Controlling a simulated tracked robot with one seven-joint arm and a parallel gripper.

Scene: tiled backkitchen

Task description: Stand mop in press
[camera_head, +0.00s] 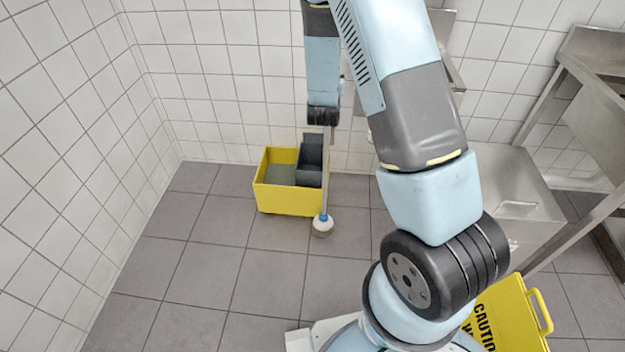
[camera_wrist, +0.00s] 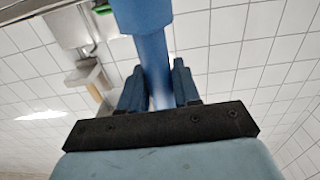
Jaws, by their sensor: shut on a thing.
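My gripper (camera_head: 323,116) is shut on the handle of the mop (camera_head: 325,185). The handle hangs nearly upright below the gripper, with a pale round mop head (camera_head: 322,228) and a blue collar at its lower end. In the wrist view, the blue handle (camera_wrist: 153,62) passes between my gripper's two fingers (camera_wrist: 158,88). The dark grey press (camera_head: 310,165) sits in the right part of the yellow bucket (camera_head: 288,201). The mop head is outside the bucket, at its front right corner in the picture. I cannot tell whether it touches the floor.
White tiled walls stand behind and left of the bucket. A yellow caution sign (camera_head: 508,315) stands at the lower right. A steel sink unit (camera_head: 597,95) and a steel box (camera_head: 515,205) are on the right. The grey floor (camera_head: 195,265) left of and before the bucket is clear.

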